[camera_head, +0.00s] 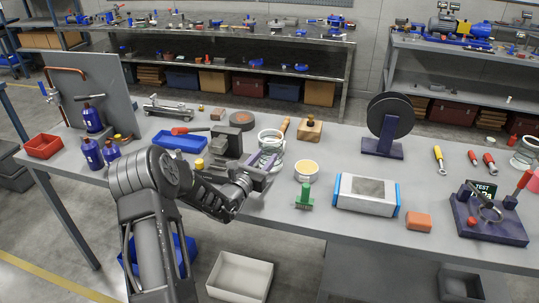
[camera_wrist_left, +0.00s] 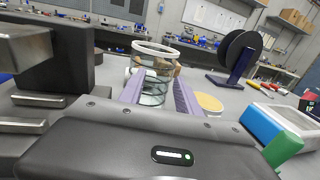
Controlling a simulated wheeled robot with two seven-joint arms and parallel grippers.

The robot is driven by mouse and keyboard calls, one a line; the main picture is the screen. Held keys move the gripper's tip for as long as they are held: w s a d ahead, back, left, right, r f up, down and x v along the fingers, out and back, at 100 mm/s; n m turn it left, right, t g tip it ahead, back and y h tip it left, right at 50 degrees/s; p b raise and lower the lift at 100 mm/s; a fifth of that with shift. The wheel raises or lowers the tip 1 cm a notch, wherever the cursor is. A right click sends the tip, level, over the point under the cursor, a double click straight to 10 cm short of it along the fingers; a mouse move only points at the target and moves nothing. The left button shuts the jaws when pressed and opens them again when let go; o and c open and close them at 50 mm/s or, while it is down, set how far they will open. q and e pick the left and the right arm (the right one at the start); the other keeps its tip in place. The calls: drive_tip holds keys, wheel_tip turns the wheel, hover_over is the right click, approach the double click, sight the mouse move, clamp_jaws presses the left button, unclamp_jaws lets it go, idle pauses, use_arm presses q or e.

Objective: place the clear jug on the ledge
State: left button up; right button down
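The clear jug (camera_head: 271,139), a see-through vessel with a pale rim, stands upright on the grey workbench, left of the middle. My left gripper (camera_head: 264,161) is low at its near side, with its purple fingers spread. In the left wrist view the jug (camera_wrist_left: 154,76) shows between and just beyond the two fingers (camera_wrist_left: 156,96), with no clear grip on it. The fingers hide part of its lower body. My right gripper is not in view. I cannot tell which surface is the ledge.
A wooden block (camera_head: 309,131), a round yellow-topped tub (camera_head: 306,171) and a green stamp-like piece (camera_head: 304,197) stand right of the jug. A blue tray (camera_head: 180,141) lies left. A black spool (camera_head: 390,115) stands farther right. Another clear jar (camera_head: 524,152) is at the right edge.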

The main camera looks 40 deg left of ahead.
use_arm(q)
drive_tip(key=shift+c, duration=0.6)
clamp_jaws()
idle(0.9)
